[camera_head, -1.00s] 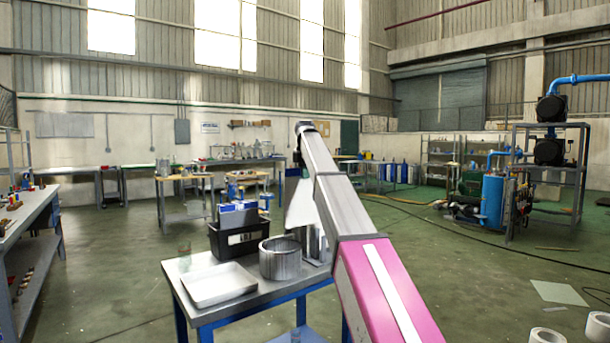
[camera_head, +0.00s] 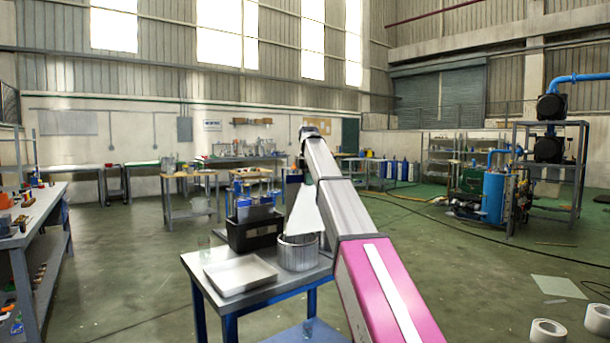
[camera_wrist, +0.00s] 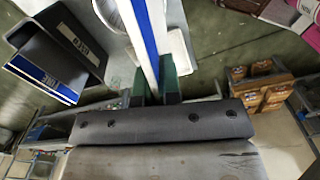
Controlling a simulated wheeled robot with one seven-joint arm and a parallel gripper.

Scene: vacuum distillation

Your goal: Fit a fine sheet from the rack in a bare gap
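My gripper (camera_wrist: 155,88), with green fingertips, is shut on a thin sheet, seen edge-on as a white and blue strip (camera_wrist: 144,40) in the wrist view. In the head view the pale sheet (camera_head: 304,215) hangs tilted below my arm's end, overlapping the open metal cylinder (camera_head: 297,255) on the table. I cannot tell whether it touches the cylinder or is inside it. The black rack (camera_head: 255,235) stands left of the cylinder with blue sheets in it. In the wrist view, dark labelled panels (camera_wrist: 45,68) show at left. The gaps are not discernible.
A shallow white tray (camera_head: 240,275) lies at the front of the small table (camera_head: 230,305), left of the cylinder. A long bench (camera_head: 30,220) stands at far left. White rolls (camera_head: 548,331) lie on the floor at lower right. Green floor is open around the table.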

